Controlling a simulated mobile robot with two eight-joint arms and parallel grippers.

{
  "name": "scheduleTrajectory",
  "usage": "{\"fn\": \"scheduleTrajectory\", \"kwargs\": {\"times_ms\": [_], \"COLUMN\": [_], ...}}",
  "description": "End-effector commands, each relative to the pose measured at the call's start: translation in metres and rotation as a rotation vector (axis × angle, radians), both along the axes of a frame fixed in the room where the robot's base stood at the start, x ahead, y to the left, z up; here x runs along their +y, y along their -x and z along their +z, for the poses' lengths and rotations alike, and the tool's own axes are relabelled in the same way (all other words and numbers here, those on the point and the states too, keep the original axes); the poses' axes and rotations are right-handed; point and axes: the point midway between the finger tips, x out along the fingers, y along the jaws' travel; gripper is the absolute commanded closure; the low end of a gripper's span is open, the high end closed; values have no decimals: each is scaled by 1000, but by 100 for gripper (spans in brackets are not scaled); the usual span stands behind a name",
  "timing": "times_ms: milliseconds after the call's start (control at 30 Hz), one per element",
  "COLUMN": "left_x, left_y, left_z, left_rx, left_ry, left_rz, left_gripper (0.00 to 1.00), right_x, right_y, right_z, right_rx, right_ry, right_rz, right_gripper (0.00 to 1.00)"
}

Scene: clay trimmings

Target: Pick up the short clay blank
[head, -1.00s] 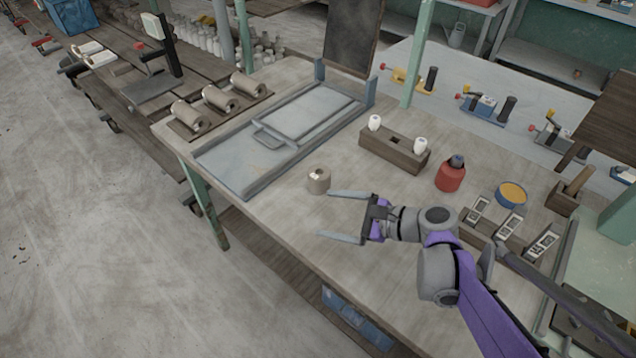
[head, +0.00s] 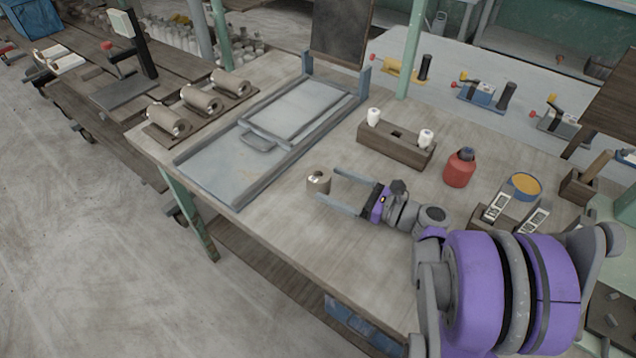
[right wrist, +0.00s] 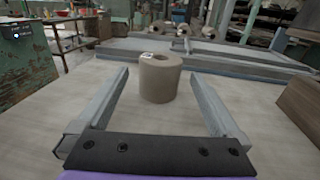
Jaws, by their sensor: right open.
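The short clay blank (head: 318,181) is a small grey-brown cylinder with a hole and a pale mark on top. It stands upright on the workbench (head: 270,235), in front of the metal tray. My right gripper (head: 328,188) is open, low over the bench, its fingertips pointing left at the blank. In the right wrist view the blank (right wrist: 160,78) stands upright just ahead of the fingertips, centred between the two open fingers (right wrist: 158,82), with no visible contact. My left gripper is not in view.
A grey metal tray with a handle (head: 185,176) lies behind the blank. Several longer clay rolls (head: 200,100) rest on a board at the back left. A wooden block with white spools (head: 392,150) and a red bottle (head: 459,170) stand to the right.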

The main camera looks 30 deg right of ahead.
Motion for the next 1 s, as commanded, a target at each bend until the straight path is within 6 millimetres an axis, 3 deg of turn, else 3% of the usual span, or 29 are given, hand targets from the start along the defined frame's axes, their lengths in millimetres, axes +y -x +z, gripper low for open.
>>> {"fn": "scheduleTrajectory", "kwargs": {"times_ms": [333, 667, 1000], "left_x": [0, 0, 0], "left_y": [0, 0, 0], "left_z": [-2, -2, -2], "left_rx": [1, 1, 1], "left_ry": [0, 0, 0], "left_rz": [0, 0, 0], "left_gripper": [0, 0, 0], "right_x": [22, 25, 25], "right_y": [-38, -44, -44], "right_z": [0, 1, 1], "right_rx": [0, 0, 0], "right_ry": [-1, 0, 0], "right_rz": [2, -1, -1], "right_gripper": [0, 2, 63]}}
